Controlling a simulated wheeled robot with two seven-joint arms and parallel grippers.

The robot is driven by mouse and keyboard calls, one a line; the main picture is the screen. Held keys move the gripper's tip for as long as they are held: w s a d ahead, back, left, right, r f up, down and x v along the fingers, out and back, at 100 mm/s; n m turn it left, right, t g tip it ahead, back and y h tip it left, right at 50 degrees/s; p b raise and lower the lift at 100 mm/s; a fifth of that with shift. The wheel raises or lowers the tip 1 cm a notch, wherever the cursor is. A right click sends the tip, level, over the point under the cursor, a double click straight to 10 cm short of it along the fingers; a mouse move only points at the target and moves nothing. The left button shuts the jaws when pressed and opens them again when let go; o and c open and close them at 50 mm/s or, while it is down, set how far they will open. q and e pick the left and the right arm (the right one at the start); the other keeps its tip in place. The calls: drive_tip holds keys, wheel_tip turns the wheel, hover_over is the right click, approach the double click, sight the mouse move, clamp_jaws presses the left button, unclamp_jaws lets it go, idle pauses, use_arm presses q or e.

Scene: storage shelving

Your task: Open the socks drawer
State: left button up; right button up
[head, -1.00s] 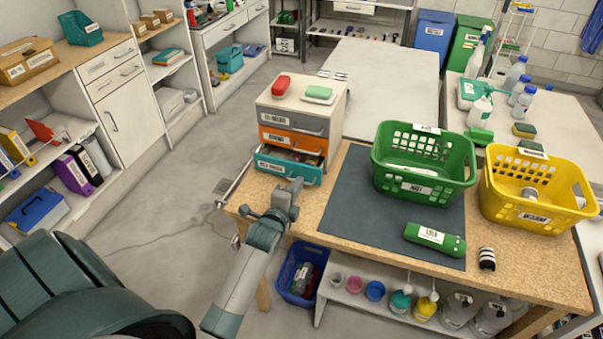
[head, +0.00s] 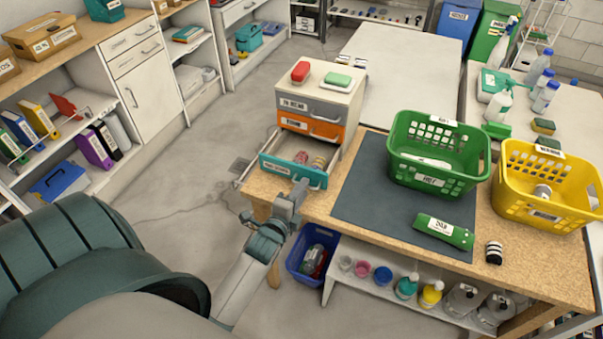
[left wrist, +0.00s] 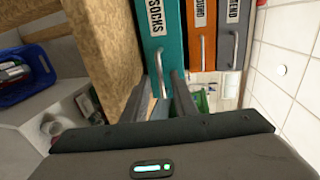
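The socks drawer (head: 289,171) is the teal bottom drawer of a small drawer unit (head: 352,97) at the table's left end. It stands well open, with several rolled items inside. In the left wrist view its teal front (left wrist: 160,22) carries a "SOCKS" label and a metal handle (left wrist: 158,62). My left gripper (head: 298,190) is at the drawer front. In the left wrist view its fingers (left wrist: 167,80) meet around the lower end of the handle, and the gripper looks closed on it. My right gripper is in neither view.
The orange drawer (head: 311,131) and grey drawer (head: 314,109) above are shut. A red item (head: 300,71) and a green item (head: 338,79) lie on top. Green (head: 432,181) and yellow (head: 521,211) baskets stand right. A blue bin (head: 306,263) sits below the table edge. Floor at left is clear.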

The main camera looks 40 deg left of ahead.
use_arm(q)
drive_tip(key=b+v, duration=0.4)
drive_tip(key=v, duration=1.3)
drive_tip(key=shift+s, duration=0.15)
drive_tip(key=shift+r, duration=0.1)
drive_tip(key=s+d+f+n+g+h, duration=0.1)
drive_tip(key=s+d+f+n+g, duration=0.15)
drive_tip(key=f, duration=0.95)
drive_tip(key=s+d+f+n+g+h, duration=0.1)
drive_tip(key=s+d+f+n+g, duration=0.15)
drive_tip(key=f, duration=0.95)
drive_tip(key=s+d+f+n+g+h, duration=0.1)
drive_tip(key=d+f+g, duration=0.15)
drive_tip(key=f, duration=0.95)
drive_tip(key=s+d+f+n+g+h, duration=0.1)
drive_tip(key=s+d+f+n+g, duration=0.15)
drive_tip(key=s+f, duration=1)
drive_tip(key=s+a+f+n+g, duration=0.1)
drive_tip(key=s+f+n+g, duration=0.1)
drive_tip(key=s+f, duration=0.2)
drive_tip(key=s+f+n+g, duration=0.2)
drive_tip(key=s+f, duration=0.3)
drive_tip(key=s, duration=0.4)
drive_tip(key=shift+s+a, duration=0.35)
drive_tip(key=shift+a, duration=0.05)
